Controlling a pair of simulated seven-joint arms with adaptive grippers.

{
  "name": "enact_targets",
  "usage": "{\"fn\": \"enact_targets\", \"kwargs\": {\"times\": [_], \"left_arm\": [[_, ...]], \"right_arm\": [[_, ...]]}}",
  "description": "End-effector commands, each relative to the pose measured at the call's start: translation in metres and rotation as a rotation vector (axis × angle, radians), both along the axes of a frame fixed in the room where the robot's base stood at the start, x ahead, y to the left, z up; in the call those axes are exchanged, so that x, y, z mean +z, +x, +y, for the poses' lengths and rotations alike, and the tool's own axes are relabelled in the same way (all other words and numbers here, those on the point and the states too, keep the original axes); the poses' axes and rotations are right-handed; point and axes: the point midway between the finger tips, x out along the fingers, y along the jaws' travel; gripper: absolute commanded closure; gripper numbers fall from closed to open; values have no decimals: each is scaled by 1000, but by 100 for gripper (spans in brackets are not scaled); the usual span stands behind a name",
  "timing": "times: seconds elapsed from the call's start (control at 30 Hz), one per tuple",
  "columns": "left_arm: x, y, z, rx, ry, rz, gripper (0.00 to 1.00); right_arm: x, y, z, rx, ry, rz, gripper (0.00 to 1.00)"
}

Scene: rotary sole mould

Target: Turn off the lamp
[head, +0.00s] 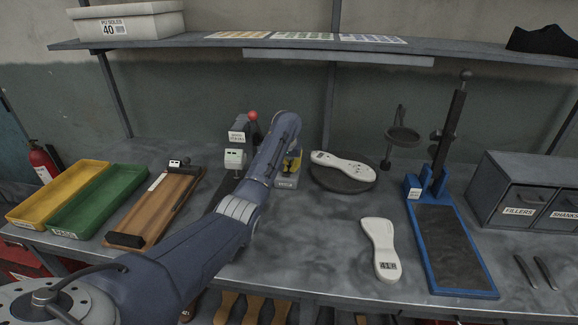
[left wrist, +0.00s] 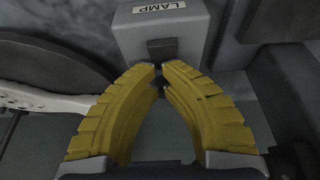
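A pale grey box labelled LAMP (left wrist: 160,28) has a dark switch lever (left wrist: 163,47) on its face in the left wrist view. The box also shows in the head view (head: 286,183), on the bench below my left gripper (head: 291,168). In the left wrist view the yellow fingers of my left gripper (left wrist: 160,80) come together at the tips, just in front of the lever, with nothing seen held. I cannot tell whether they touch the lever. A grey bar (head: 338,57) hangs under the shelf; whether it is lit is unclear. My right gripper is not in view.
A round dark plate (head: 340,184) with a white sole mould stands just right of the box. A red-knobbed device (head: 237,150) is to its left. Another white sole (head: 380,249) and a blue-framed press (head: 452,250) are farther right. Bench in front is partly clear.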

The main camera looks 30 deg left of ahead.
Motion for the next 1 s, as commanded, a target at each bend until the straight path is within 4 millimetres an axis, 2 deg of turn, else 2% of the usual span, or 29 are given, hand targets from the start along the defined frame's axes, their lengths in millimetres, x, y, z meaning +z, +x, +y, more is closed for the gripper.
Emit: {"fn": "enact_targets", "kwargs": {"times": [0.13, 0.53, 1.0], "left_arm": [[-4, -3, -2, -1, -2, 8, 100], [2, -14, -6, -2, -3, 6, 100], [10, -13, -11, -5, -3, 3, 100]], "right_arm": [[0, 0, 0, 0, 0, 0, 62], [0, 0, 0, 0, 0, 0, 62], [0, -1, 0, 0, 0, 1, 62]]}}
